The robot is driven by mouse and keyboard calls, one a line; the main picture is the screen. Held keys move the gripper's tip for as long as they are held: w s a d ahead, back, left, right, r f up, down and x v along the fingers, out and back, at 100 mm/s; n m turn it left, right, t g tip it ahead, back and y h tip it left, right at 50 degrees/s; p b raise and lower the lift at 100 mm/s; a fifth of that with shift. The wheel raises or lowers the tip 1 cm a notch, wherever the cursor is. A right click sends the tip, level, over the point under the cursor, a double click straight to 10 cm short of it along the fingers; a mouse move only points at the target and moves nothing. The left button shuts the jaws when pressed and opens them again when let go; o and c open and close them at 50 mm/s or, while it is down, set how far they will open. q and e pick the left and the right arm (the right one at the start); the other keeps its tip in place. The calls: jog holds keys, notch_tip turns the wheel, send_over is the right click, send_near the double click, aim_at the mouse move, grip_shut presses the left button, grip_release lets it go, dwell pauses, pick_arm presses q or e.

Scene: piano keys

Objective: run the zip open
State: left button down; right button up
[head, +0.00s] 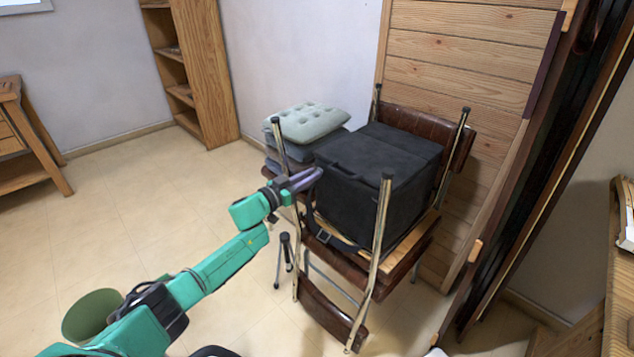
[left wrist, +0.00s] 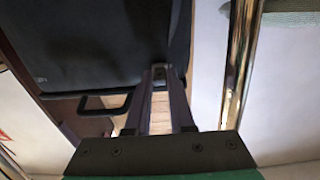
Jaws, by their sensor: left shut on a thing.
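A black box-shaped bag (head: 395,175) sits on an upturned chair, with a dark strap handle on its near left side. The left wrist view shows the bag's dark side (left wrist: 90,45) and a black loop handle (left wrist: 105,103). My left gripper (head: 314,177) reaches the bag's left edge near the top. In the left wrist view its fingers close on a small metallic zip pull (left wrist: 158,72) at the bag's edge. The zip's track is too dark to make out. My right gripper is not in view.
Metal chair legs (head: 382,225) stand up around the bag, one close to my left gripper. A pale green cushion (head: 308,122) lies on a stack behind. A wooden panel (head: 455,60) stands close behind the chair.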

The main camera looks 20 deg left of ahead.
pick_arm(q)
jog(key=shift+a, duration=0.25)
jog(key=c, duration=0.8)
grip_release()
jog(key=shift+w+a, duration=0.1)
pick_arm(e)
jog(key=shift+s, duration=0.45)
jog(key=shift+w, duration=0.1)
pick_arm(q)
jog(key=p+v, duration=0.2)
jog(key=v, duration=1.2)
jog(key=shift+s, duration=0.3)
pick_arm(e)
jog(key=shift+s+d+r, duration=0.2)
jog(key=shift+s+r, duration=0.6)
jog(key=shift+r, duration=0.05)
